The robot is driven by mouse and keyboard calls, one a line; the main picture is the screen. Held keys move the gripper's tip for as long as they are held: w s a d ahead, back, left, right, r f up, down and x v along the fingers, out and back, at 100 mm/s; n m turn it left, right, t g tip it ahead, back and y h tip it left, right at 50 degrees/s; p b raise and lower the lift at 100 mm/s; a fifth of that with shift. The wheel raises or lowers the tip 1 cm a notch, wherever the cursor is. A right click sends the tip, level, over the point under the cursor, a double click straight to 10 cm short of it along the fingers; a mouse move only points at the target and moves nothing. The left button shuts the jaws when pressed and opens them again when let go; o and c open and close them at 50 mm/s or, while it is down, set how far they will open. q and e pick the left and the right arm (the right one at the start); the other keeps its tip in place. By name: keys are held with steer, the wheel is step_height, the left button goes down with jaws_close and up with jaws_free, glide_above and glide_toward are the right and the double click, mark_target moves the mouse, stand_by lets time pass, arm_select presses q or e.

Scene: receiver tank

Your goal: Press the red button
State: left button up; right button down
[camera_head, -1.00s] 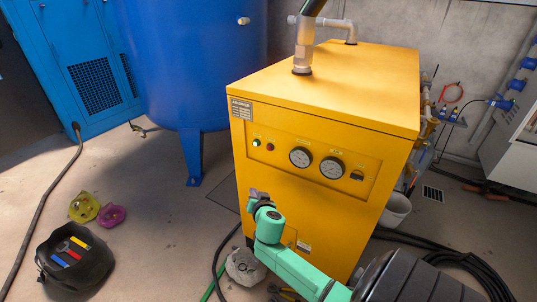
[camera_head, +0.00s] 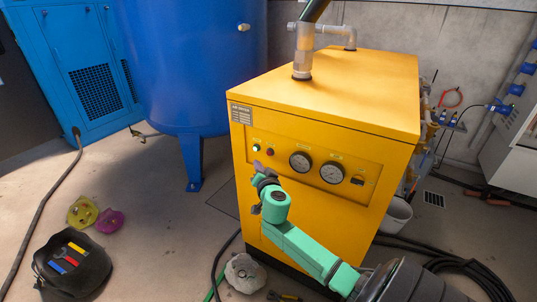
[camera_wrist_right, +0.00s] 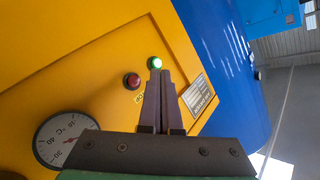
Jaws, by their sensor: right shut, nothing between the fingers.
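The red button (camera_head: 270,152) is on the front panel of the yellow air dryer (camera_head: 320,100), to the left of two round gauges. It also shows in the right wrist view (camera_wrist_right: 132,81), just left of my fingertips. A lit green button (camera_head: 257,147) is beside it. In the right wrist view the green one (camera_wrist_right: 154,63) glows just beyond the fingertips. My right gripper (camera_head: 258,168) is shut and empty in front of the panel, a little below the buttons in the head view. In the wrist view its two fingers (camera_wrist_right: 162,75) lie together. I cannot tell whether they touch the panel. My left gripper is not in view.
Two gauges (camera_head: 316,167) and a dark knob (camera_head: 358,180) are on the same panel. A blue tank (camera_head: 185,70) stands left of the dryer. A black bag (camera_head: 75,262), yellow and magenta pieces and a grey stone-like piece (camera_head: 244,273) lie on the floor. Black hoses lie at right.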

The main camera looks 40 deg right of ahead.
mark_target(269, 153)
steer(key=shift+w+d+b, duration=0.15)
steer(key=shift+w+d, duration=0.05)
steer(key=shift+d, duration=0.5)
steer(key=shift+w+d+b, duration=0.15)
steer(key=shift+w+d, duration=0.05)
steer(key=shift+d, duration=0.45)
steer(key=shift+w+d+b, duration=0.15)
steer(key=shift+w+d, duration=0.05)
steer(key=shift+d, duration=0.5)
steer(key=shift+d, duration=0.1)
steer(key=shift+w+d, duration=0.15)
steer(key=shift+d, duration=0.15)
steer(key=shift+w+d+r+b, duration=0.1)
steer(key=shift+d+b, duration=0.2)
steer(key=shift+d, duration=0.15)
stand_by(0.8)
steer(key=shift+a, duration=0.1)
steer(key=shift+s+a, duration=0.25)
steer(key=shift+a, duration=0.5)
